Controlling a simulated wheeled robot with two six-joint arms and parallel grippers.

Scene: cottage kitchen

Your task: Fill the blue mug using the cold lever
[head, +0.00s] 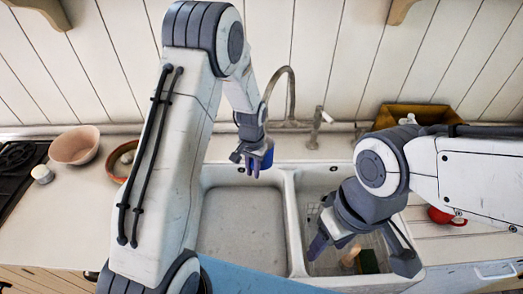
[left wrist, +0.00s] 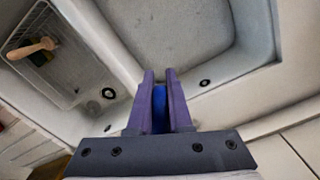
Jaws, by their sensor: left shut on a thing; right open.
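The blue mug (head: 268,155) is held by my left gripper (head: 255,160) over the back of the left sink basin, below the tap's curved spout (head: 284,72). In the left wrist view a strip of blue mug (left wrist: 159,108) shows between the gripper's purple fingers (left wrist: 160,75); most of the mug is hidden. No water is visible. A metal lever (head: 318,122) stands to the right of the spout; its hot or cold marking cannot be read. My right gripper (head: 362,252) is open and empty over the right basin, in front of the lever and apart from it.
The left basin (head: 240,220) is bare. The right basin holds a wire rack (left wrist: 30,35) with a wooden-handled brush (left wrist: 32,48). A red mug (head: 442,216) and yellow box (head: 412,115) stand right. A pink bowl (head: 75,145) and orange bowl (head: 118,170) are left.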

